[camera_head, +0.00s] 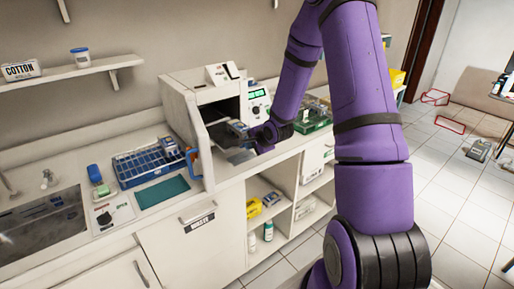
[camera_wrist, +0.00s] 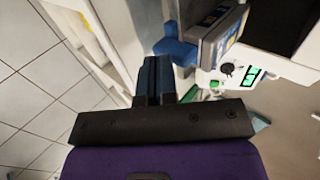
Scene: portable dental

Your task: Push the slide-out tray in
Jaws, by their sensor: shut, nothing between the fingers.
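The slide-out tray (camera_head: 238,156) is a dark plate at the open front of a white box-shaped unit (camera_head: 182,112). A small grey and blue labelled pack (camera_head: 237,129) sits on it. In the wrist view the pack (camera_wrist: 213,36) is close, just right of my fingers, with a blue part (camera_wrist: 177,50) next to their tips. My gripper (camera_head: 250,141) is at the tray's right side, by the pack. In the wrist view its fingers (camera_wrist: 158,62) are together and empty. I cannot tell whether they touch the tray or pack. My arm hides part of the area to the right.
A device with a green display (camera_head: 258,103) and a green-based bin (camera_head: 314,118) stand right of the unit. A blue rack (camera_head: 150,163) and teal mat (camera_head: 162,191) lie to its left. Open shelves (camera_head: 270,215) are below the counter.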

